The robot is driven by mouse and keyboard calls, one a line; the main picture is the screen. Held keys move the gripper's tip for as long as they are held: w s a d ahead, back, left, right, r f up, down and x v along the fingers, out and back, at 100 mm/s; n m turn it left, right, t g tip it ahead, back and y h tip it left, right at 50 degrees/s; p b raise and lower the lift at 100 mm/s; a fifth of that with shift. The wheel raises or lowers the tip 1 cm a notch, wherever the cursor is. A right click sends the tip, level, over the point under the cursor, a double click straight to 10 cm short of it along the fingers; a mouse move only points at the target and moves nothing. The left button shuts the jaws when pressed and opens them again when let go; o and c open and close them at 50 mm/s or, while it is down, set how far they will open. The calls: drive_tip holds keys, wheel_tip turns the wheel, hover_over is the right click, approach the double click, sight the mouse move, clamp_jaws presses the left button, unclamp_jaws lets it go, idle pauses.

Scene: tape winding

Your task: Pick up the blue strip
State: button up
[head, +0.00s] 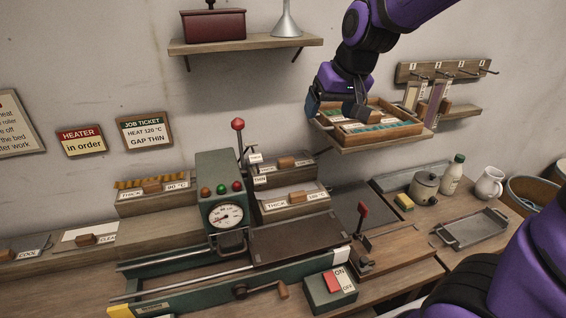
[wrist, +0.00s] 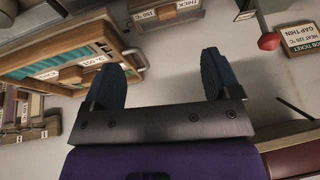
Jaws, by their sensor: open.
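A wooden tray (head: 425,128) sits on a wall shelf at the upper right and holds teal-blue strips (head: 372,127). Teal-blue also shows in the tray in the wrist view (wrist: 68,67), at the upper left. I cannot tell for certain which piece is the blue strip. My gripper (head: 334,106) is at the tray's left end, with its fingers apart. In the wrist view my gripper (wrist: 162,70) has nothing between its dark blue fingers, and the tray lies to their left. My gripper hides part of the tray.
A peg rack (head: 450,72) with hanging strips is right of the tray. Below stands a green press (head: 222,190) with a red-knobbed lever (head: 238,124) rising left of the tray. A shelf (head: 245,45) with a dark red box is at the upper left.

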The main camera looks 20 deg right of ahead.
drive_tip(key=h, duration=0.1)
approach(285, 158)
drive_tip(key=shift+x, duration=4.8)
drive_tip(key=shift+d, duration=0.1)
drive_tip(key=c, duration=1.1)
drive_tip(key=shift+o, duration=0.2)
drive_tip(key=shift+r, duration=0.1)
